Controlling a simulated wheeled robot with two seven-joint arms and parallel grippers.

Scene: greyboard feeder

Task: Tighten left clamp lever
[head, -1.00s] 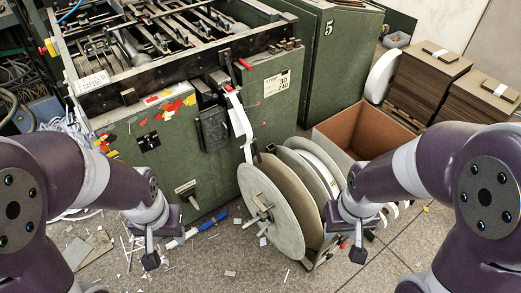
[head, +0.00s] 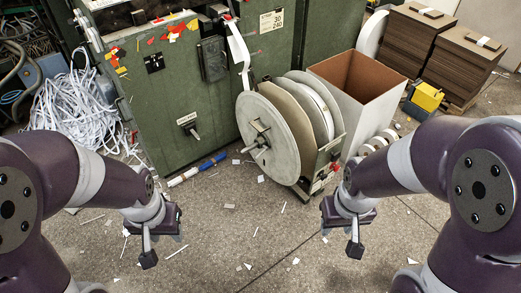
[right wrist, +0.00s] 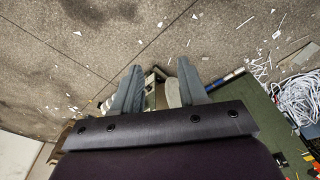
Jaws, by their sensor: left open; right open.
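A small dark lever (head: 193,132) with a pale label plate sticks out low on the green machine's front. The reel stand (head: 325,165) holds large discs, with a handle-like hub (head: 259,141) on the front disc; I cannot tell which part is the left clamp lever. My left gripper (head: 148,257) hangs open and empty above the floor, in front of and left of the lever. My right gripper (head: 355,249) is open and empty above the floor, right of the reel stand. In the right wrist view its two fingers (right wrist: 158,82) are apart, with the reel stand partly visible between them.
The green machine (head: 222,110) fills the back. Tangled white strips (head: 72,115) lie at left. An open cardboard box (head: 357,85), stacked brown boards (head: 415,40) and a yellow box (head: 427,97) stand at right. The front floor is open, with paper scraps.

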